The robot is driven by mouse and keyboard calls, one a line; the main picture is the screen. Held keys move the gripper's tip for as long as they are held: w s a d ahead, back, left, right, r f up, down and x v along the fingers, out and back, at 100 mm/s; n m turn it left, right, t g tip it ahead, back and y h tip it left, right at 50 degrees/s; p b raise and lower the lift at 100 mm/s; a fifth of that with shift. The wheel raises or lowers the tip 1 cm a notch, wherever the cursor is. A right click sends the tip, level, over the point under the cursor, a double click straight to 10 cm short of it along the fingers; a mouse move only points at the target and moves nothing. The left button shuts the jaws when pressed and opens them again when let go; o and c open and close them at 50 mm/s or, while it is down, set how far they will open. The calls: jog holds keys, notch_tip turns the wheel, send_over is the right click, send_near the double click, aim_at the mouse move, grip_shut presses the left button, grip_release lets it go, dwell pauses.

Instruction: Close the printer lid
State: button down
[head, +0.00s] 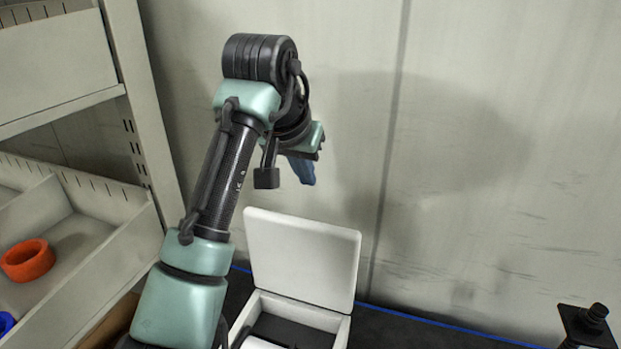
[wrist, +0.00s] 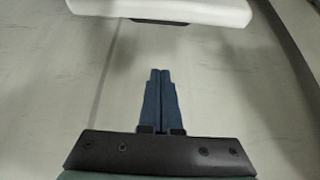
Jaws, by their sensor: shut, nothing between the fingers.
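The printer is a white box whose body (head: 342,329) stands on a dark surface at the bottom centre of the head view. Its white lid (head: 303,258) stands open, nearly upright, at the back of the body. The edge of a white panel, likely the lid (wrist: 165,9), shows at the top of the wrist view. My gripper (head: 304,180) is above the lid in the head view, apart from it, with blue fingers pointing down. In the wrist view the gripper's fingers (wrist: 160,73) are together with nothing between them. My arm hides part of the printer's left side.
A grey shelf (head: 135,90) with bins stands at the left, holding an orange ring (head: 28,260) and a blue item (head: 6,322). A black screw jack (head: 588,326) stands at the lower right. A pale wall (head: 480,150) is behind the printer. Space right of the lid is clear.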

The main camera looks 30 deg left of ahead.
aim_at(304, 256)
notch_tip(304, 256, down, 8)
jog(key=p, duration=0.5)
jog(key=shift+f, duration=0.15)
dwell(0.6)
